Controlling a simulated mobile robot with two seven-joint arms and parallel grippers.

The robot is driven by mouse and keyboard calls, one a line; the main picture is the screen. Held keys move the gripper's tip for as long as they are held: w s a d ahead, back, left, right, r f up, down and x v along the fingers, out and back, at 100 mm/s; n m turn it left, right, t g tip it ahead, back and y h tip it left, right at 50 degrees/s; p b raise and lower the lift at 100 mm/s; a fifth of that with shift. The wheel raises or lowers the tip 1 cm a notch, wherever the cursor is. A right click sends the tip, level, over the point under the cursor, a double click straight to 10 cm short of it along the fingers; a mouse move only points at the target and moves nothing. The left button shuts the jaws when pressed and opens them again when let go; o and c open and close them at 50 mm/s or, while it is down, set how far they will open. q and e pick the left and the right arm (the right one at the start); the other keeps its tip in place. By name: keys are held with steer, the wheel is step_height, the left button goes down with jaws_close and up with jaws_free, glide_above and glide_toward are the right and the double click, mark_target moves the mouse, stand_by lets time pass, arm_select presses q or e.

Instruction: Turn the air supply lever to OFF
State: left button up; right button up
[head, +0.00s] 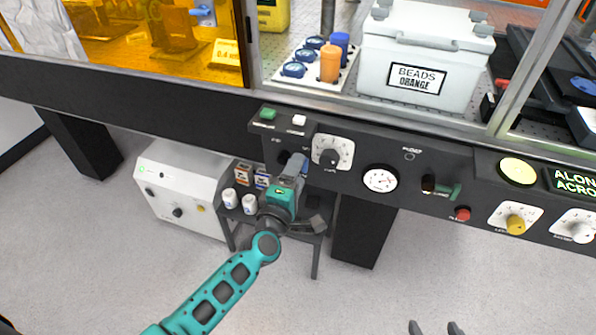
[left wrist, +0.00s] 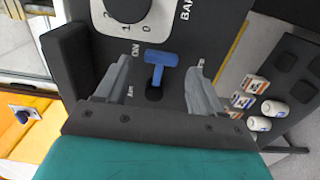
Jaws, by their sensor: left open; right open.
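In the left wrist view, the air supply lever is a blue T-shaped handle (left wrist: 161,58) on a dark panel, with a black base below it. The word ON is printed on its left; small lettering on its right is too blurred to read. My left gripper (left wrist: 152,80) is open, with one finger on each side of the lever and gaps between. In the head view, my left gripper (head: 293,167) is at the left part of the control panel (head: 345,178) and mostly hides the lever. My right gripper (head: 436,327) is open and empty at the bottom edge.
A white pressure dial (head: 332,153) is beside the lever, with a round gauge (head: 380,180) further right. Green (head: 267,114) and white (head: 299,120) buttons are above. A low shelf with small bottles (head: 229,199) stands below. Floor in front is clear.

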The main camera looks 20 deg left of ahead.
arm_select(q)
steer(key=shift+w, duration=0.75)
steer(key=shift+c, duration=0.3)
steer(key=c, duration=1)
steer(key=shift+f+m, duration=0.15)
steer(key=shift+m, duration=0.15)
steer(key=a+f+m+p, duration=0.2)
steer(key=a+f+m, duration=0.2)
steer(key=m, duration=1.3)
steer(key=shift+a+f, duration=0.2)
steer(key=shift+a, duration=0.05)
steer(key=shift+a+m, duration=0.1)
steer(key=shift+m, duration=0.2)
